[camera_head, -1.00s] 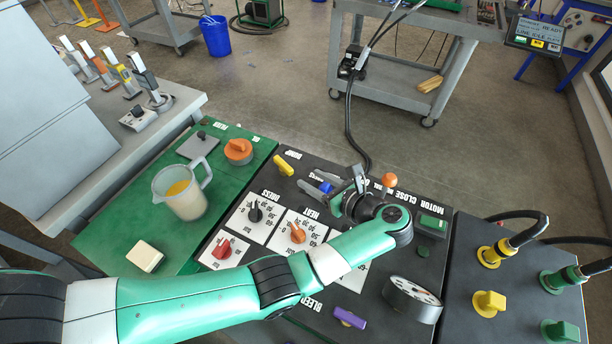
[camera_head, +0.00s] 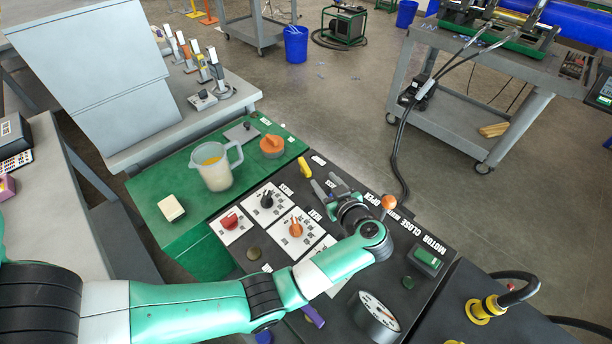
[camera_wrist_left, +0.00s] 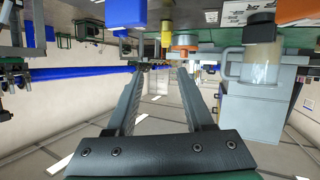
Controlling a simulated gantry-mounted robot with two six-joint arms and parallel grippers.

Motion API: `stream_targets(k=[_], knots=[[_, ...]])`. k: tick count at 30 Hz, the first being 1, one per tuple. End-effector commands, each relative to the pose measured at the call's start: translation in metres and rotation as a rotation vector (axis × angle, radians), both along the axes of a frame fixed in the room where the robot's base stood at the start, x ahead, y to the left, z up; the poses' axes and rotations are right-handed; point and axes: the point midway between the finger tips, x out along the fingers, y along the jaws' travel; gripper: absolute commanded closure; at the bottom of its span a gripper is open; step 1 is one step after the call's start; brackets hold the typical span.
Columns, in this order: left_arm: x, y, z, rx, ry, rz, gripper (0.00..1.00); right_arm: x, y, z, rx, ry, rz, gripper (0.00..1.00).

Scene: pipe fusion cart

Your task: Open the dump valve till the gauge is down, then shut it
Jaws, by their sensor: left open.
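The control panel (camera_head: 270,232) carries several knobs and handles. A yellow handle (camera_head: 305,167) stands at its far edge. A purple handle (camera_head: 313,316) sits near the front, partly hidden by my left arm. I cannot read which one is marked as the dump valve. The round gauge (camera_head: 376,318) has a white dial facing up; its needle reading is too small to tell. My left gripper (camera_head: 324,186) is open over the far part of the panel, just right of the yellow handle. In the left wrist view its two fingers (camera_wrist_left: 162,70) are apart with nothing gripped between them.
An orange-knobbed lever (camera_head: 389,202) is close to the left wrist. A green button box (camera_head: 428,261) is to its right. A jug (camera_head: 215,168), a pale block (camera_head: 171,208) and an orange cap (camera_head: 272,146) are on the green top. A grey cart (camera_head: 455,120) stands beyond.

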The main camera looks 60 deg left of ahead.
Motion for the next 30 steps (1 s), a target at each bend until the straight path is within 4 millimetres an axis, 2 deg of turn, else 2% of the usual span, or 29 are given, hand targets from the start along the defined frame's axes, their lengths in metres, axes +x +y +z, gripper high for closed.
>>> stream_targets(k=[1, 3, 10, 22, 27, 30], knots=[[-0.003, -0.001, -0.009, -0.013, 0.064, -0.011, 0.47, 0.0, 0.0, -0.001, 0.0, 0.0, 0.0, 0.5], [-0.006, -0.002, -0.014, -0.024, 0.113, -0.02, 0.47, 0.0, 0.0, -0.001, 0.0, 0.0, 0.0, 0.5], [-0.005, 0.008, -0.021, -0.026, 0.121, -0.02, 0.47, 0.0, 0.0, -0.008, 0.0, 0.0, 0.0, 0.5], [0.0, 0.084, -0.055, -0.025, 0.118, -0.018, 0.47, 0.0, 0.0, -0.05, 0.0, 0.0, 0.0, 0.5], [0.002, 0.102, -0.06, -0.026, 0.117, -0.021, 0.47, 0.0, 0.0, -0.057, 0.0, 0.0, 0.0, 0.5], [0.002, 0.105, -0.06, -0.025, 0.118, -0.021, 0.47, 0.0, 0.0, -0.058, 0.0, 0.0, 0.0, 0.5]])
